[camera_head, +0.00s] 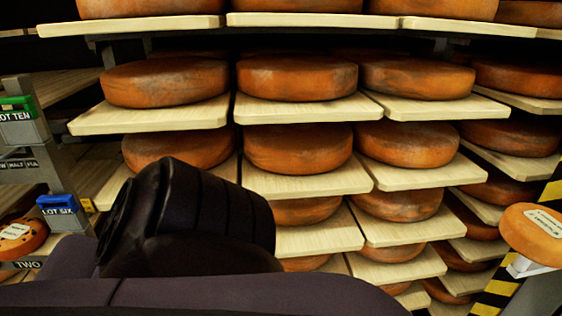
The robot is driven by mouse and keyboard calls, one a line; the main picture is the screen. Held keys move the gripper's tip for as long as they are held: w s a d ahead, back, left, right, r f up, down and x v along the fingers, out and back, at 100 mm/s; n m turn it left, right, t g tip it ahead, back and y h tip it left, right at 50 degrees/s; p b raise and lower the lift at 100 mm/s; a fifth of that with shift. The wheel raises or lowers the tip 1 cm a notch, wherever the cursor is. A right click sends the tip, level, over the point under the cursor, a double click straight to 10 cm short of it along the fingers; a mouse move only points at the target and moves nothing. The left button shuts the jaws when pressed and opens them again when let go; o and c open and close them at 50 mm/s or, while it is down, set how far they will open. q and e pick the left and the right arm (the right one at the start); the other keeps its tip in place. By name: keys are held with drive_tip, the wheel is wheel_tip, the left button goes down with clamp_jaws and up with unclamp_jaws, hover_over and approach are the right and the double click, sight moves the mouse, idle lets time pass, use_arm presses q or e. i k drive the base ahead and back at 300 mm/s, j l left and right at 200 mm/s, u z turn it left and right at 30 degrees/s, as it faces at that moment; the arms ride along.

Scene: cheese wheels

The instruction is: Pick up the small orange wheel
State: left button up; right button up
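A small orange wheel (532,236) with a pale printed label is at the right edge, tilted in the picture and partly cut off by the frame. It rests on or against a white support (522,266) beside yellow and black stripes. Another small orange-brown wheel (14,245) with a pale label and dark spots is at the far left, also cut off. A dark arm link of mine fills the lower middle. Neither of my grippers shows, so I cannot see whether they hold anything.
Several large orange-brown wheels (298,148) sit on pale wooden shelf boards (305,182) in tiers ahead. At the left are a green "LOT TEN" tag (18,110) and a blue "LOT SIX" tag (58,205). A striped post (497,290) stands at the right.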

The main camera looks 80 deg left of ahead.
sight(19, 238)
drive_tip(key=u, duration=4.25)
drive_tip(key=i+j+z, duration=0.15)
drive_tip(key=j+z, duration=0.15)
drive_tip(key=z, duration=0.2)
drive_tip(key=j+z, duration=0.6)
drive_tip(key=j, duration=0.25)
drive_tip(key=i+j+z, duration=0.15)
drive_tip(key=j, duration=0.25)
drive_tip(key=j+z, duration=0.1)
drive_tip(key=j, duration=0.8)
drive_tip(key=k+j+z, duration=0.1)
drive_tip(key=j, duration=0.8)
